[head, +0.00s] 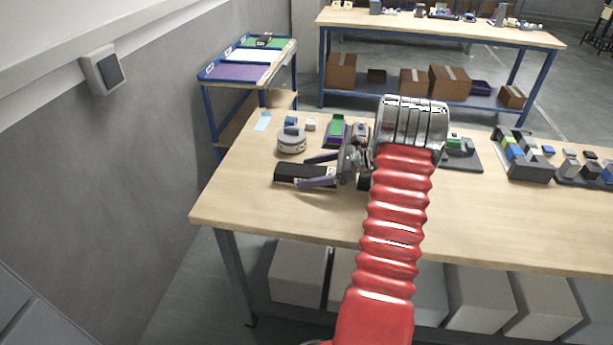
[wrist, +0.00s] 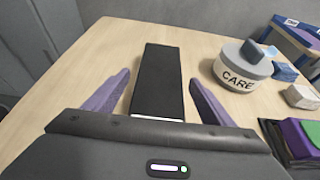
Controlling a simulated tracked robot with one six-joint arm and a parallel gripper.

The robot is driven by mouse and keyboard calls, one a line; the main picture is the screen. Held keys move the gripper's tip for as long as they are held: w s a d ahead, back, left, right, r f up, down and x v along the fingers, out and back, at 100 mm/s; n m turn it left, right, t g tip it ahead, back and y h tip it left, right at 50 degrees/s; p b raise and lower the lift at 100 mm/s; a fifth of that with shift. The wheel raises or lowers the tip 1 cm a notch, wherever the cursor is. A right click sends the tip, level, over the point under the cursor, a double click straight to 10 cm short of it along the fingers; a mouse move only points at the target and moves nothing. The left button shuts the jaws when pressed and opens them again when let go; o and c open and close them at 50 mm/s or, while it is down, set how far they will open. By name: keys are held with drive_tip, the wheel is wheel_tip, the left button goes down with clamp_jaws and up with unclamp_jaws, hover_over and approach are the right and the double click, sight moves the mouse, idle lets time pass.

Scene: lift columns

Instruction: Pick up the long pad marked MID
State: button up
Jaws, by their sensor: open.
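A long black pad (head: 300,170) lies flat near the left end of the wooden table. It also shows in the wrist view (wrist: 158,75), pointing away from me. A pale strip shows at its near end, but no lettering on it can be read. My gripper (wrist: 160,80) is open, with one purple finger on each side of the pad and a gap on both sides. In the head view my gripper (head: 304,172) reaches in from the right over the pad. My gripper body hides the near end of the pad in the wrist view.
A round tin marked CARE (wrist: 242,78) with a dark blue piece on top stands close right of the pad. A green and purple block (wrist: 300,140) and small blocks lie further right. The table (head: 240,195) is bare left of the pad.

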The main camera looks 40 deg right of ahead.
drive_tip(key=shift+c, duration=0.7)
drive_tip(key=c, duration=1.4)
